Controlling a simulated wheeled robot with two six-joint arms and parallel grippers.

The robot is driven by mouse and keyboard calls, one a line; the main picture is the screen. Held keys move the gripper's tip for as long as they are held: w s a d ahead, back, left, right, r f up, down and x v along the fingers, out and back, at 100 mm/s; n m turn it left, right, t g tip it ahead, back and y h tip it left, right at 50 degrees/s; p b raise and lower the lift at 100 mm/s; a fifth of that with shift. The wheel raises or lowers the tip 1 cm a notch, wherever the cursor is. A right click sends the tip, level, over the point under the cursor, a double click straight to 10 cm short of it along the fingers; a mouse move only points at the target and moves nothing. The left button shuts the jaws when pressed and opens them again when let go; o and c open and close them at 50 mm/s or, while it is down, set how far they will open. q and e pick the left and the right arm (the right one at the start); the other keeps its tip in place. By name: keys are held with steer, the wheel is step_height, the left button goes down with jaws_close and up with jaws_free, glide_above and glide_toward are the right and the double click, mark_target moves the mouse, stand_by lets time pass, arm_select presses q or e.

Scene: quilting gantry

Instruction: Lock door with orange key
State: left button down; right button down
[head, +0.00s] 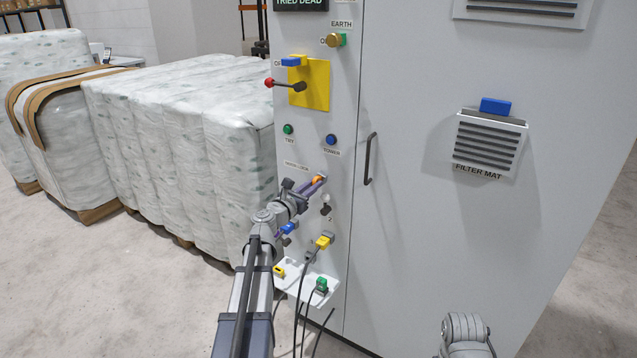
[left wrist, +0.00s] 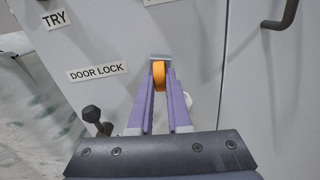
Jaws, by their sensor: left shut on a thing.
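The orange key (head: 318,179) is at the door lock on the cabinet's left panel, and it also shows in the left wrist view (left wrist: 159,76). My left gripper (head: 315,184) is shut on the orange key, with its purple fingers (left wrist: 159,95) on either side of it. The key's far end meets a grey metal lock piece (left wrist: 160,58); how deep it sits cannot be told. The DOOR LOCK label (left wrist: 97,72) is left of the key. The cabinet door (head: 430,220) with its dark handle (head: 369,158) looks closed. My right gripper is out of view.
Above the lock are a green button (head: 288,129), a blue button (head: 331,140) and a yellow plate (head: 318,84) with a red-knobbed lever. Below are a yellow plug (head: 324,241), hanging cables and a small white shelf (head: 291,268). Wrapped bales (head: 185,145) stand at left.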

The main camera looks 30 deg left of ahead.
arm_select(q)
steer(key=shift+n, duration=0.6)
steer(key=c, duration=0.8)
jaws_free()
steer(key=shift+s, duration=0.1)
steer(key=s, duration=0.7)
steer(key=shift+s+a, duration=0.3)
steer(key=shift+a, duration=0.05)
